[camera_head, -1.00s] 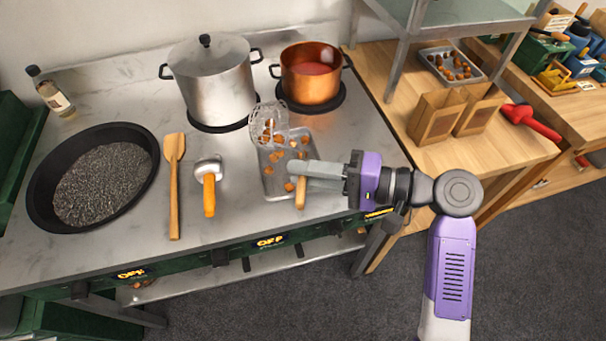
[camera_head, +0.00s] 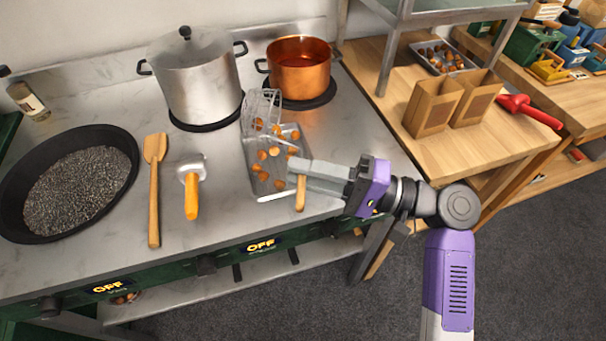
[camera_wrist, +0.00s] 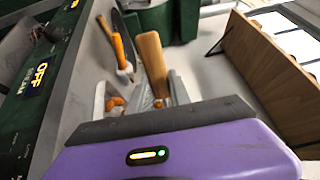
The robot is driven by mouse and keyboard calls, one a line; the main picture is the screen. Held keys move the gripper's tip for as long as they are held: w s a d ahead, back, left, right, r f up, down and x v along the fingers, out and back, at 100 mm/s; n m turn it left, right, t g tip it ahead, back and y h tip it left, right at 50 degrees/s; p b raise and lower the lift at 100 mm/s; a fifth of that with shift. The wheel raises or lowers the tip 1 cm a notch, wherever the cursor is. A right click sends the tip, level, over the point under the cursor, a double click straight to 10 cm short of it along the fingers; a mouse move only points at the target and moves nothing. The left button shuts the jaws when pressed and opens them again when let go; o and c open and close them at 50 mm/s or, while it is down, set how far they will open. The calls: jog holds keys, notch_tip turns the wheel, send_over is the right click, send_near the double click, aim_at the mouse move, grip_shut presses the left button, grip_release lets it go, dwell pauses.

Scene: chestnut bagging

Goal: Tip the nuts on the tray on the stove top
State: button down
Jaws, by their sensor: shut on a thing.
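My gripper (camera_head: 298,175) is shut on the wooden handle (camera_head: 301,193) of a wire mesh basket scoop (camera_head: 262,108) above the stove top. In the wrist view the wooden handle (camera_wrist: 151,62) stands up beyond the jaws. The basket is steeply tipped over the far end of a grey metal tray (camera_head: 254,181). Several orange-brown nuts (camera_head: 263,155) show over the tray. A few more show at the basket's lower end; I cannot tell whether they are inside it.
A wooden spatula (camera_head: 154,190) and an orange-handled tool (camera_head: 191,190) lie left of the tray. A black pan (camera_head: 125,150) stands farther left. A steel pot (camera_head: 195,80) and a copper pot (camera_head: 300,68) stand behind. Paper bags (camera_head: 433,106) stand on the wooden table right.

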jog(key=shift+s+d+f+y+b, duration=0.15)
jog(key=shift+f+y+b, duration=0.35)
jog(key=shift+b, duration=0.8)
jog(key=shift+w+d+f+y+b, duration=0.15)
jog(key=shift+f+y+b, duration=0.35)
jog(key=shift+b, duration=0.8)
jog(key=shift+s+d+f+t+y+b, duration=0.25)
jog(key=shift+f+y+b, duration=0.35)
jog(key=shift+b, duration=1.45)
jog(key=shift+w+f+t+y+b, duration=0.1)
jog(key=shift+f+t+y+b, duration=0.5)
jog(key=shift+b, duration=1.4)
jog(key=shift+r+g, duration=0.25)
jog(key=shift+r, duration=0.1)
